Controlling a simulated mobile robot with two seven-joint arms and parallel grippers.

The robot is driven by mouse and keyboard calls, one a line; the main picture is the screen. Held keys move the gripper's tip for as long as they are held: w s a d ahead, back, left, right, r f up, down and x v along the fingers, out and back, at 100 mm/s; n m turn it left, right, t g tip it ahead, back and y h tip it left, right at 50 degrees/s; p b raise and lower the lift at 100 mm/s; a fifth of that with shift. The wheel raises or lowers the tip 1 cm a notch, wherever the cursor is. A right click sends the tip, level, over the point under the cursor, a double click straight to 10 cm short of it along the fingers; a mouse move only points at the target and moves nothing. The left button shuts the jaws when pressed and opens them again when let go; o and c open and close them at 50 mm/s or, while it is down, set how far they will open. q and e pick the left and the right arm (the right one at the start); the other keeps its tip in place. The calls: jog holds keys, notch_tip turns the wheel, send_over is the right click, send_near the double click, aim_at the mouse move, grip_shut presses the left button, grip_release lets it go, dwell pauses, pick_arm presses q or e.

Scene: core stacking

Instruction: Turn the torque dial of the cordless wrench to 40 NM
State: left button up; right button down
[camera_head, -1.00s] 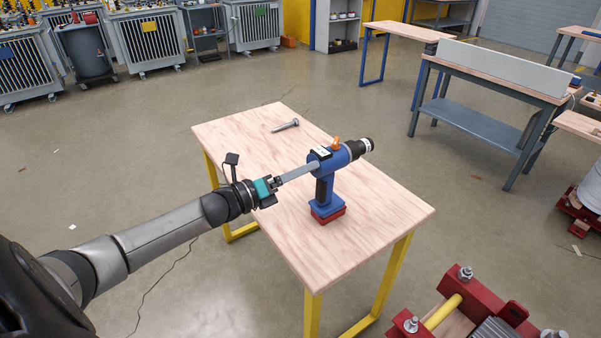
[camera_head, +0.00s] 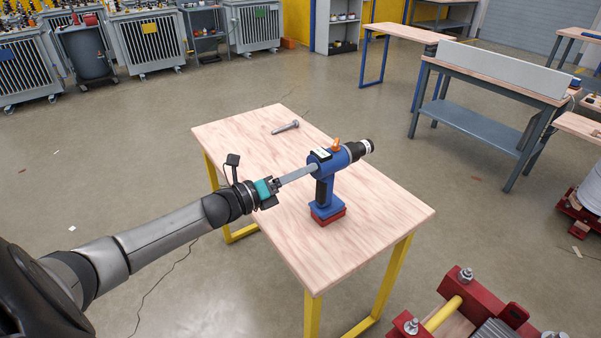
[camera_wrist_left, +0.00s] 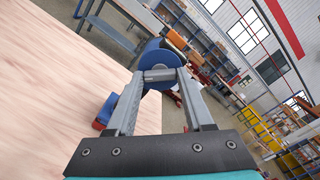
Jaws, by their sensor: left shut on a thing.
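The cordless wrench (camera_head: 325,187) stands upright on its red base on the wooden table. It has a blue body, an orange piece (camera_head: 336,143) on top and a black nose pointing right and away. My left gripper (camera_head: 314,168) reaches its rear end from the left. In the left wrist view the two long grey fingers (camera_wrist_left: 161,76) are shut on a small grey part, apparently the torque dial, in front of the round blue rear (camera_wrist_left: 159,55) of the wrench. The fingers hide most of the dial, and no setting is readable. My right gripper is not in view.
A loose bolt (camera_head: 285,127) lies on the table (camera_head: 378,222) behind the wrench. The table's front and right areas are bare. A red frame with a yellow bar (camera_head: 443,313) stands at the lower right, beyond the table edge. Other workbenches (camera_head: 490,75) stand farther back.

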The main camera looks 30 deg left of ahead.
pick_arm(q)
grip_shut()
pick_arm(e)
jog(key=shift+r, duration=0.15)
pick_arm(q)
jog(key=shift+n+p, duration=3.6)
jog(key=shift+n, duration=5.3)
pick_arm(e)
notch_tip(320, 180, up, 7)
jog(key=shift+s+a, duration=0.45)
